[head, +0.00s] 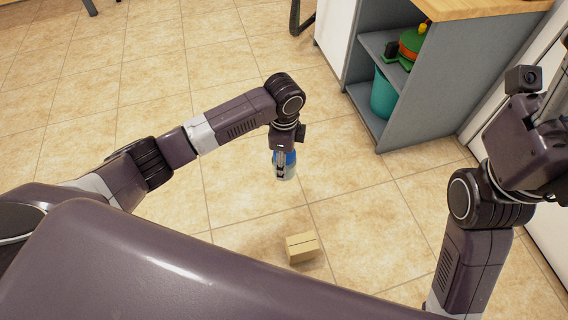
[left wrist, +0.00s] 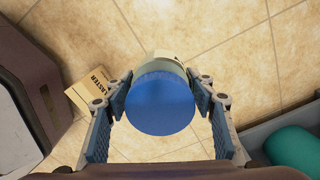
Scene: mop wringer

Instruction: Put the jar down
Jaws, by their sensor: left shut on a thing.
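The jar (head: 289,172) has a blue lid and a pale body. It hangs from my left gripper (head: 281,163) above the tiled floor in the head view. In the left wrist view, the jar's round blue lid (left wrist: 160,103) faces the camera between the two fingers of my left gripper (left wrist: 161,95), which is shut on it. The jar's underside and any gap to the floor are hidden. My right arm is raised at the right edge of the head view; its fingers are not clear there.
A small cardboard box (head: 302,248) lies on the tiled floor near my base; it also shows in the left wrist view (left wrist: 88,92). A grey shelf unit (head: 420,118) with a wooden top holds a teal bin (head: 384,96) at the right. Floor (head: 225,190) around the jar is clear.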

